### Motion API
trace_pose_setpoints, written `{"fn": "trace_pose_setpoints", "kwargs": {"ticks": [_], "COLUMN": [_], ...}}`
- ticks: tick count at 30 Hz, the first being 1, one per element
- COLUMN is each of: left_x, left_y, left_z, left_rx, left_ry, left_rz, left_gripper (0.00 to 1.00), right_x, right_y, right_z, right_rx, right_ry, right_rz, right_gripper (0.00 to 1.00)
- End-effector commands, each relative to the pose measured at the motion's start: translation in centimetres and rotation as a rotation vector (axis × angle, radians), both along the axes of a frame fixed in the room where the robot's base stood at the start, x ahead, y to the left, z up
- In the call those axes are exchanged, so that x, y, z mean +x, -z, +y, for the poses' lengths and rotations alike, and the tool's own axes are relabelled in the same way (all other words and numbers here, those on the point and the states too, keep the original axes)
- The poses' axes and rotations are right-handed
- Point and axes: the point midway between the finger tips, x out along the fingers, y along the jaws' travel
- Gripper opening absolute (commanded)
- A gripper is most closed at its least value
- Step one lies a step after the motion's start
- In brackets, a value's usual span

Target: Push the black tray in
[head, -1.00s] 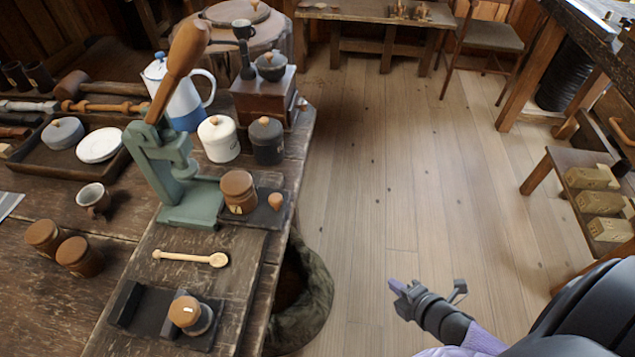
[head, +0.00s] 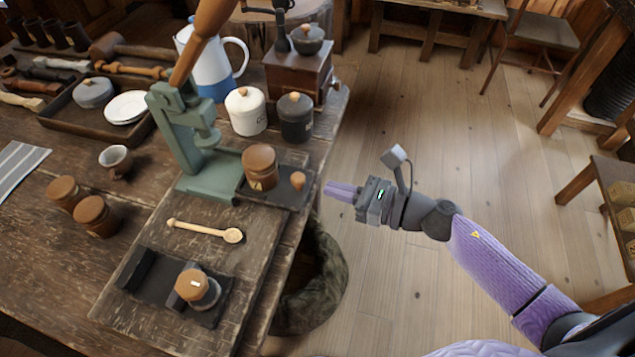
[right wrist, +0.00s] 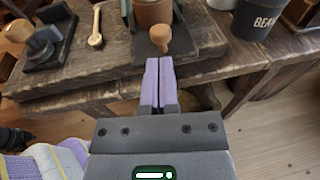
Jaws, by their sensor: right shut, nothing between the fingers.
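The black tray (head: 279,197) lies beside the green press (head: 190,140) near the table's right edge. The tray and knob also show in the right wrist view (right wrist: 195,50). My right gripper (head: 328,190) is shut and empty, just right of the tray past the table edge. Its fingers point at the tray's knob end. In the right wrist view the fingertips (right wrist: 159,62) appear just in front of the tray; whether they touch it I cannot tell. My left gripper is not in view.
A wooden spoon (head: 205,230) and a black stand with a wooden-topped piece (head: 197,285) lie on the board in front. White (head: 245,110) and dark (head: 295,118) canisters stand behind the tray. A sack-like bin (head: 315,285) sits below the edge.

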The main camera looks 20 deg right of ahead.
Motion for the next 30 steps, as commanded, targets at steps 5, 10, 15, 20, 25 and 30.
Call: {"fn": "trace_pose_setpoints", "kwargs": {"ticks": [5, 10, 15, 20, 25, 30], "left_x": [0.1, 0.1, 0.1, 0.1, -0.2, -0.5], "left_y": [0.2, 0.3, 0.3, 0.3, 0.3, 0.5], "left_z": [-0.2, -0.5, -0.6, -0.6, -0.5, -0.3], "left_rx": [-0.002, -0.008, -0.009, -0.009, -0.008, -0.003], "left_ry": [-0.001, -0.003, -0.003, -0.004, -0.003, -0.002], "left_rz": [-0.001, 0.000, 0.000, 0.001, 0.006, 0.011], "left_gripper": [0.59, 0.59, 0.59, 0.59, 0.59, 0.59], "right_x": [1.9, 2.6, 2.6, 2.7, 4.4, 6.7], "right_y": [0.4, 0.6, 0.6, 0.6, 0.6, 0.7], "right_z": [2.0, 2.7, 2.8, 2.9, 5.3, 8.8], "right_rx": [0.003, 0.001, 0.001, 0.002, 0.008, 0.006], "right_ry": [0.001, 0.001, 0.001, 0.001, 0.002, 0.002], "right_rz": [0.001, 0.001, 0.003, 0.002, 0.002, 0.002], "right_gripper": [0.00, 0.00, 0.00, 0.00, 0.00, 0.00]}}
